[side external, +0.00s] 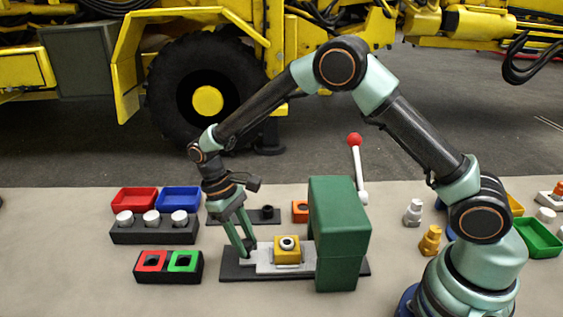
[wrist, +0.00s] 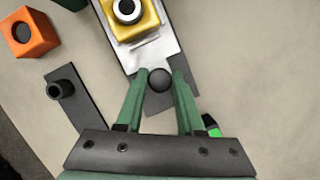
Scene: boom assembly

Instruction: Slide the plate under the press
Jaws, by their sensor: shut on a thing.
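The silver plate (side external: 263,262) lies on a dark base rail (side external: 233,275). It carries a yellow block (side external: 287,256) with a pale ring and dark centre on top. In the wrist view the plate (wrist: 158,52) has a dark round knob (wrist: 160,80) at its near end. My gripper (side external: 248,250) is shut on this knob, with one finger on each side, as the wrist view also shows (wrist: 160,76). The green press (side external: 340,235) stands over the right part of the rail, its red-balled lever (side external: 356,150) upright. The yellow block is just left of the press.
An orange block (side external: 300,211) and a dark bracket with a peg (side external: 265,213) lie behind the rail. Red and green sockets (side external: 167,264) sit front left. A rack of white pegs (side external: 153,228) and two trays (side external: 135,199) stand left. Several fittings (side external: 430,240) lie right of the press.

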